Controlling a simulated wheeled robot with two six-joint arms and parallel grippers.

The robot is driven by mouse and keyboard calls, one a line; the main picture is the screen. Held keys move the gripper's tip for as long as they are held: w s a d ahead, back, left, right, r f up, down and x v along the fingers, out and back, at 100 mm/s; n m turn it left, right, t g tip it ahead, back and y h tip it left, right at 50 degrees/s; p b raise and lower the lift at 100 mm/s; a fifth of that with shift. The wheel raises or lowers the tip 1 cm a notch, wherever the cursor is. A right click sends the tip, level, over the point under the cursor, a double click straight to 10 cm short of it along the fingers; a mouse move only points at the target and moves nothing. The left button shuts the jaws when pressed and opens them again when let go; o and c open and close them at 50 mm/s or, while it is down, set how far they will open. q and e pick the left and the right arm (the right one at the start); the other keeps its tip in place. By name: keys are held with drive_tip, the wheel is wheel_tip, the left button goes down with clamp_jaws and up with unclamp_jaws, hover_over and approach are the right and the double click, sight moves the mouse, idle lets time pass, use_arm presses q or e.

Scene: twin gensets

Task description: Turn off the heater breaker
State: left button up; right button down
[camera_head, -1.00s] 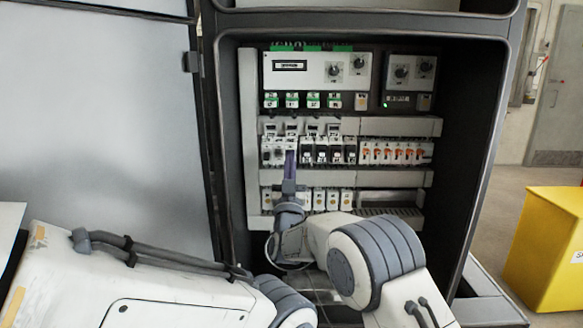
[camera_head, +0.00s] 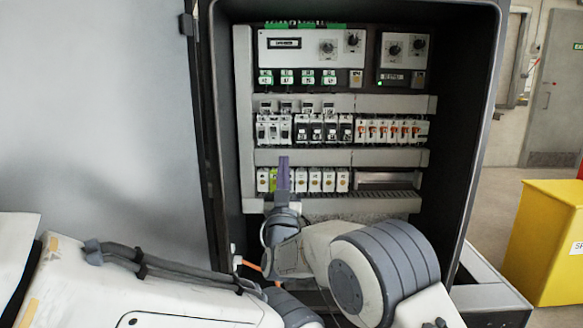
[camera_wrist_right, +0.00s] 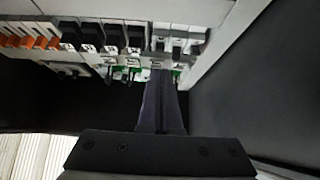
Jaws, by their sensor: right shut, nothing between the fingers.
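The open cabinet holds a middle row of breakers: a white-grey group (camera_head: 273,129) at left, several black-fronted breakers (camera_head: 325,129) in the middle, and several orange-lever breakers (camera_head: 393,130) at right. Labels are too small to read, so I cannot tell which is the heater breaker. My right gripper (camera_head: 283,160) is shut and empty, pointing up in front of the lower row, its tips below the white-grey group. In the right wrist view its fingers (camera_wrist_right: 160,75) overlap the white-grey breakers (camera_wrist_right: 180,42); I cannot tell whether they touch. My left gripper is out of view.
A lower row of white modules (camera_head: 322,180) sits behind my right gripper. A control panel with knobs (camera_head: 311,47) is above. The cabinet frame (camera_head: 472,150) bounds the right side. A grey door (camera_head: 95,110) stands at left and a yellow box (camera_head: 555,240) at right.

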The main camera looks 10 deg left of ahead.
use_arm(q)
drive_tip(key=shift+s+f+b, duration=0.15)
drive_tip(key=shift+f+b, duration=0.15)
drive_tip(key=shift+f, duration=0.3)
use_arm(e)
drive_tip(key=shift+s+d+f, duration=0.2)
drive_tip(key=shift+s+f, duration=0.25)
drive_tip(key=shift+s, duration=0.1)
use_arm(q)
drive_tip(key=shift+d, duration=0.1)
use_arm(e)
drive_tip(key=shift+d, duration=0.15)
